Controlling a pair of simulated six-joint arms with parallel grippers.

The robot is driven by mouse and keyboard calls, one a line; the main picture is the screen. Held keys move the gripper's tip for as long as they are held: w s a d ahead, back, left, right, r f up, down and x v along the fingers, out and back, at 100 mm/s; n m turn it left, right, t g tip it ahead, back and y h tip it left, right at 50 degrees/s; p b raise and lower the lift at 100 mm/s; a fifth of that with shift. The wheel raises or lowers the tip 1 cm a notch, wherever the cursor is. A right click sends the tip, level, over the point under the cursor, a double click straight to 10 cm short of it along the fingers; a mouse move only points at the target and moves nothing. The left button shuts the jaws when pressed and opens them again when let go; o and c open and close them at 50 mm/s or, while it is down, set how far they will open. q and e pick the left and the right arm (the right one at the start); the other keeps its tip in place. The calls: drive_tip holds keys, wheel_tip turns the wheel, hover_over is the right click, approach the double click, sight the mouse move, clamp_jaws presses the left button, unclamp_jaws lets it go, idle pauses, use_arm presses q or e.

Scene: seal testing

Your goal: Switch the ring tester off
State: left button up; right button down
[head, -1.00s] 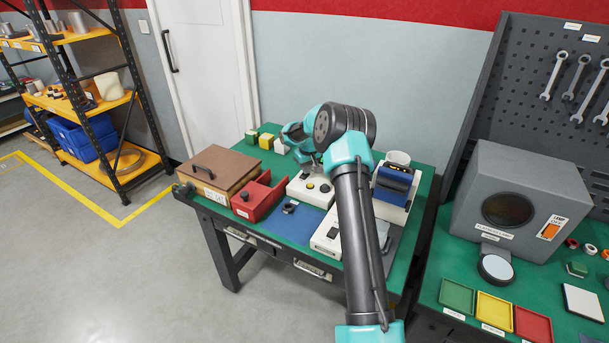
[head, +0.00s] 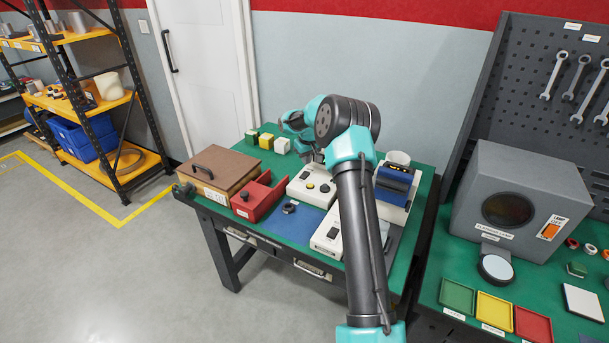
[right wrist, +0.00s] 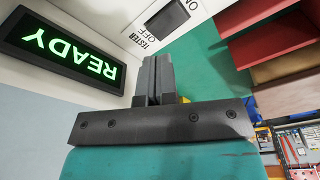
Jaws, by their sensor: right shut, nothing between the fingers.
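The ring tester shows in the right wrist view as a white panel (right wrist: 204,29) with a black rocker switch (right wrist: 172,18) and the printed words TESTER, ON and OFF. I cannot tell which way the rocker is tipped. A display (right wrist: 70,52) reads READY in green, upside down in this view. My right gripper (right wrist: 153,64) is shut and empty, with its fingertips just short of the switch panel in the picture and no contact visible. In the head view it is by the back of the bench, partly hidden by my arm. My left gripper is not in view.
On the green bench are a brown case (head: 218,170), a red holder (head: 258,196), a button box (head: 303,184) and a white unit with a dark switch (head: 327,234). Small blocks (head: 267,141) stand at the back. A grey lamp box (head: 520,190) is on the right bench.

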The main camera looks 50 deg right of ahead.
drive_tip(key=shift+r, duration=1.15)
